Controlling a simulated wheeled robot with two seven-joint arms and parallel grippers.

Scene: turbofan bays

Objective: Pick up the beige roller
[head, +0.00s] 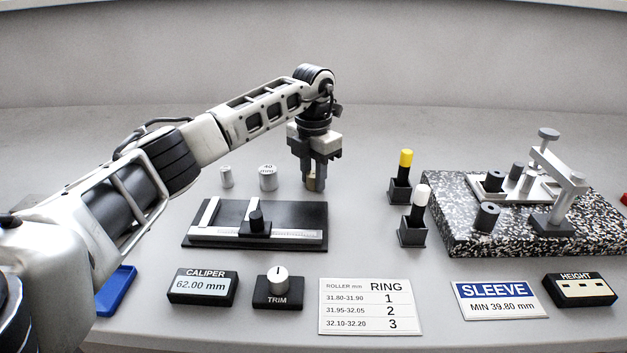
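The beige roller (313,183) stands on the grey table behind the right end of the black caliper block. It is mostly hidden by my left gripper (314,183). The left gripper points straight down, with its dark fingers low around the roller. I cannot tell whether the fingers press on it or stand slightly apart from it. The roller's bottom appears to be at table level. My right gripper is not in view.
Two silver cylinders (267,178) stand left of the gripper. The caliper block (255,225) lies in front. Two black holders with yellow-topped (405,160) and white-topped (421,196) plugs stand right. A speckled granite plate (460,235) carries a gauge stand. Signs and a blue tray (117,290) line the front.

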